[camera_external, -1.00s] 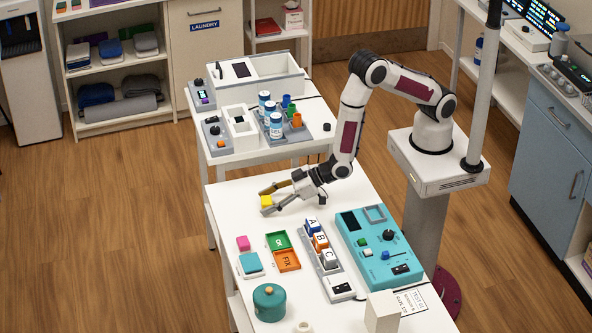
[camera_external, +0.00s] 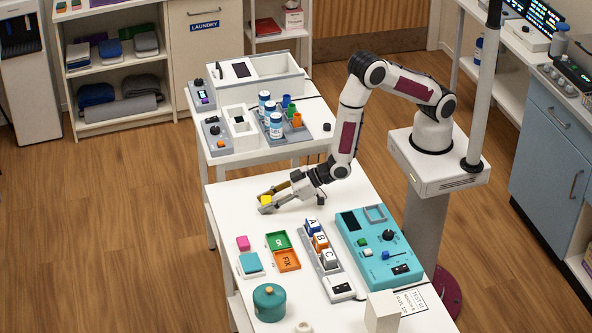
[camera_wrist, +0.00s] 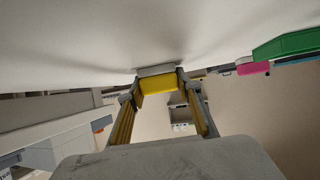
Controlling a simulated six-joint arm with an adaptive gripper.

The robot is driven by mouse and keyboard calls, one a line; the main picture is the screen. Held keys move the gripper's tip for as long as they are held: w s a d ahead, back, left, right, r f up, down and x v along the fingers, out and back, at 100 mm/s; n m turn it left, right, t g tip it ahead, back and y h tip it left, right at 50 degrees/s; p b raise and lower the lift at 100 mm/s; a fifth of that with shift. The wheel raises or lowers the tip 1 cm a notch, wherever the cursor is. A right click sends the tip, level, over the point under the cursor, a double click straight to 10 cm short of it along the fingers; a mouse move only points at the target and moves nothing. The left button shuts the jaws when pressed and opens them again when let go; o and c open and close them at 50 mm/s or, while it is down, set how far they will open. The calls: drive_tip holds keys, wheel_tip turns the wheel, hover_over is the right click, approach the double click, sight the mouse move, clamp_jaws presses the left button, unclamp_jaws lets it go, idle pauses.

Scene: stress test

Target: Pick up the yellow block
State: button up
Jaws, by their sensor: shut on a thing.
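The yellow block (camera_external: 266,199) is at the far left end of the white table (camera_external: 232,220), between the fingertips of my gripper (camera_external: 265,203). My gripper is shut on it. In the wrist view the yellow block (camera_wrist: 158,86) sits between the two fingertips of my gripper (camera_wrist: 157,90), with a grey strip along its far edge. The gripper reaches in low from the right, its fingers nearly level. I cannot tell whether the block is touching the table.
A pink block (camera_external: 243,243), a teal block (camera_external: 250,262), and green (camera_external: 278,240) and orange (camera_external: 286,260) trays stand nearer the camera. A lettered block rack (camera_external: 320,245) and teal panel (camera_external: 380,245) lie to the right. A second table with vials (camera_external: 276,125) is behind.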

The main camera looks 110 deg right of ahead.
sight(266, 199)
drive_tip(key=shift+r, duration=0.15)
drive_tip(key=shift+r, duration=4.85)
